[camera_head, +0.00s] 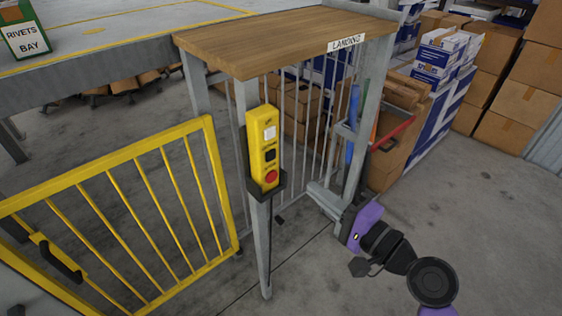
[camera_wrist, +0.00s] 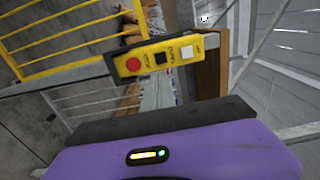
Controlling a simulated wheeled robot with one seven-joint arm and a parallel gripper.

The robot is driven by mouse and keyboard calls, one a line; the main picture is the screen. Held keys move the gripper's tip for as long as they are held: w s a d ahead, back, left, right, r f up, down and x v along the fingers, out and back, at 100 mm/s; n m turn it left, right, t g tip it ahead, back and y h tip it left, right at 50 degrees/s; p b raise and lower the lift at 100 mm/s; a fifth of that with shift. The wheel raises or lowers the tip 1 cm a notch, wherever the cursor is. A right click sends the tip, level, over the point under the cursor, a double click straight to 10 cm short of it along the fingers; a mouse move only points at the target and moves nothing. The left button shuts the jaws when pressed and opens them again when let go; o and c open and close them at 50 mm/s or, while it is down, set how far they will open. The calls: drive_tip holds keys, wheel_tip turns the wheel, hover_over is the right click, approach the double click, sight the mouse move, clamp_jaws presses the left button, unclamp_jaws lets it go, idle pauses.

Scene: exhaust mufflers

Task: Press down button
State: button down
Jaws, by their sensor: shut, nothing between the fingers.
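A yellow control box (camera_head: 263,147) hangs on the front post of the landing frame. It carries a white button (camera_head: 270,133) at the top, a black button (camera_head: 270,155) in the middle and a red button (camera_head: 271,177) at the bottom. The wrist view shows the box (camera_wrist: 165,56) turned sideways, with the red button (camera_wrist: 133,64) left, the black button (camera_wrist: 160,58) in the middle and the white button (camera_wrist: 187,52) right. The labels are too small to read. My gripper (camera_head: 318,193) is shut and empty, right of the box and lower, apart from it.
A wooden top (camera_head: 285,38) marked LANDING sits above the box. A yellow barred gate (camera_head: 130,205) stands at left. Cardboard boxes (camera_head: 505,95) are stacked at the back right. The floor at front right is clear.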

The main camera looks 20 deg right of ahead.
sight(272, 157)
drive_tip(key=p+x, duration=0.2)
drive_tip(key=x, duration=1)
drive_tip(key=shift+p, duration=0.35)
